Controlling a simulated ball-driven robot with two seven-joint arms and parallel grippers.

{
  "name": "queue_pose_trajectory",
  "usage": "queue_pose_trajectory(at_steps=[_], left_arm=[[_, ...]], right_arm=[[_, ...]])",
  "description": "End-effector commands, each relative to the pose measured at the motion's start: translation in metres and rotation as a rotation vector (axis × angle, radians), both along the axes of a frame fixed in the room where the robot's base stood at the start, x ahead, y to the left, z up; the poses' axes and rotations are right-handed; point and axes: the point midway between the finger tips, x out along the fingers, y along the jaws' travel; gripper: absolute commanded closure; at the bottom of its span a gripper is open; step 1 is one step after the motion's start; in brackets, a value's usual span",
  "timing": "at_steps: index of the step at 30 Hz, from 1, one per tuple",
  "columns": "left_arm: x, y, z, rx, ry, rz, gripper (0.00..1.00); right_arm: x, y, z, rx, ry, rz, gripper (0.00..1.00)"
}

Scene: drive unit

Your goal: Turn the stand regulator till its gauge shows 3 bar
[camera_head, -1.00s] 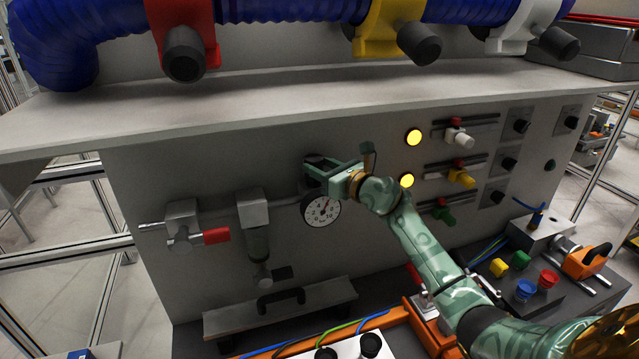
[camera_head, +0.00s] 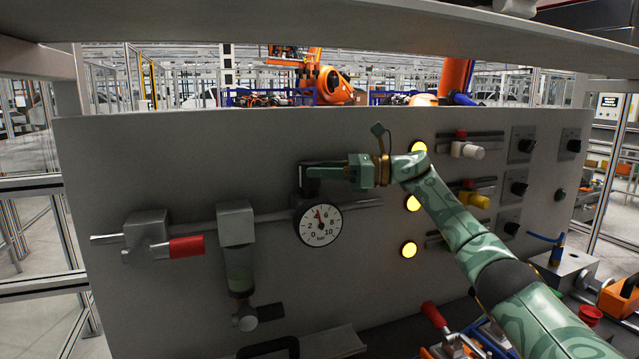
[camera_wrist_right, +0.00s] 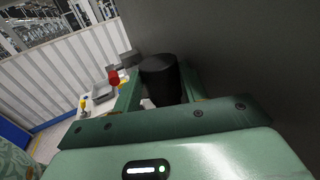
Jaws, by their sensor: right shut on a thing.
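The stand regulator's black knob (camera_head: 310,174) sits on the panel directly above its round white gauge (camera_head: 320,225). The gauge's red needle points up and slightly left, near the 4 mark, between 4 and 5 as far as I can read it. My right gripper (camera_head: 318,172) reaches in from the right and is shut on the knob, partly covering it. In the right wrist view the dark knob (camera_wrist_right: 162,80) stands between the two green fingers (camera_wrist_right: 160,92). My left gripper is not in view.
Left of the gauge are a filter unit (camera_head: 237,250) and a valve with a red handle (camera_head: 187,247) on a pipe. To the right are yellow lamps (camera_head: 413,203), sliders and black knobs (camera_head: 519,189). A shelf (camera_head: 300,25) overhangs the panel.

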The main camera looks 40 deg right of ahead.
Motion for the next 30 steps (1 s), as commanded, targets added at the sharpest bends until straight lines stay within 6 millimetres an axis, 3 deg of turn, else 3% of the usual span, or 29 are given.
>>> queue_pose_trajectory(at_steps=[17, 18, 20, 30], left_arm=[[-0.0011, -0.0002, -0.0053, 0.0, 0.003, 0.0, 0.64], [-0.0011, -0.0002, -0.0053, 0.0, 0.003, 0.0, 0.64], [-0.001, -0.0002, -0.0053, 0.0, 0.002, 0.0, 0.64], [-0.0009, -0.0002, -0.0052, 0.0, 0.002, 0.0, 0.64]], right_arm=[[0.0012, -0.0003, -0.0013, -0.003, 0.003, 0.035, 0.81], [0.0012, -0.0003, -0.0014, -0.003, 0.003, 0.035, 0.55], [0.0012, -0.0003, -0.0014, -0.003, 0.003, 0.035, 0.38], [0.0015, -0.0014, 0.0007, -0.002, -0.002, 0.03, 0.36]])
